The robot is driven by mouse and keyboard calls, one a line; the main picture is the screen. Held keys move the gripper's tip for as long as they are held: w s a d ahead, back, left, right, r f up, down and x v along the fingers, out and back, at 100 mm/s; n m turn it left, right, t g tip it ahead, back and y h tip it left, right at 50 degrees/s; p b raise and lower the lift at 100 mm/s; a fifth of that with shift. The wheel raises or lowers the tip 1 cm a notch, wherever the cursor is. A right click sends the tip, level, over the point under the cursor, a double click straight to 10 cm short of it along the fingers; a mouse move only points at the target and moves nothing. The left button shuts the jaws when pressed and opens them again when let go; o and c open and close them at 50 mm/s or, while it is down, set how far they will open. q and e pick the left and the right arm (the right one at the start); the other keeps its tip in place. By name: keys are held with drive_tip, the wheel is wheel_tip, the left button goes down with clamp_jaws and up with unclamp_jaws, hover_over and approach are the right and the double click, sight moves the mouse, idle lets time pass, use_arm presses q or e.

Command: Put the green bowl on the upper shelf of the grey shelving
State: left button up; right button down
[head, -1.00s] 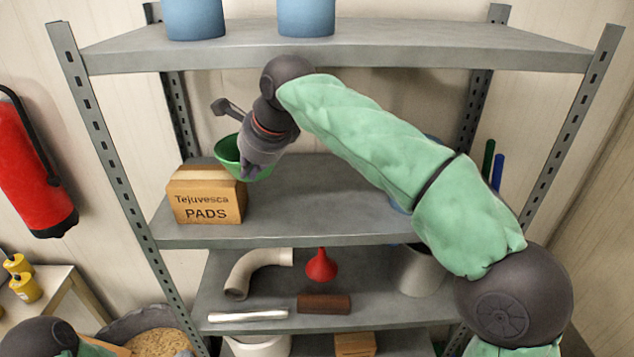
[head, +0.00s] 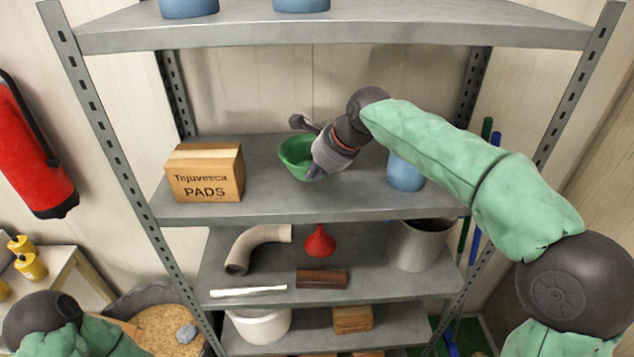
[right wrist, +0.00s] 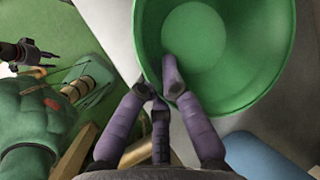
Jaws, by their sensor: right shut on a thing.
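The green bowl (head: 293,155) is upright or nearly so over the shelf that carries the cardboard box, to the right of that box. My right gripper (head: 322,168) is shut on the bowl's right side. In the right wrist view the purple fingers of the gripper (right wrist: 163,88) pinch the near rim of the bowl (right wrist: 245,50), which looks empty. I cannot tell whether the bowl's base touches the shelf. The grey shelving (head: 400,30) has a top shelf and several lower ones.
The cardboard box (head: 205,172) stands at the left of the bowl's shelf, a blue container (head: 405,172) at its right. Two blue containers (head: 188,8) stand on the top shelf. Below are a pipe elbow (head: 245,245), a red funnel (head: 319,242) and a grey bucket (head: 415,243).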

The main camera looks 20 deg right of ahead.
drive_tip(key=shift+d+f+p, duration=0.2)
drive_tip(key=shift+f+p, duration=0.15)
drive_tip(key=shift+f, duration=1.45)
drive_tip(key=shift+w, duration=0.1)
drive_tip(key=shift+f, duration=0.15)
drive_tip(key=c, duration=1.4)
unclamp_jaws()
drive_tip(key=shift+r, duration=0.45)
drive_tip(key=b+v, duration=0.1)
drive_tip(key=v, duration=1)
drive_tip(key=shift+s+d, duration=0.2)
drive_tip(key=shift+s, duration=0.1)
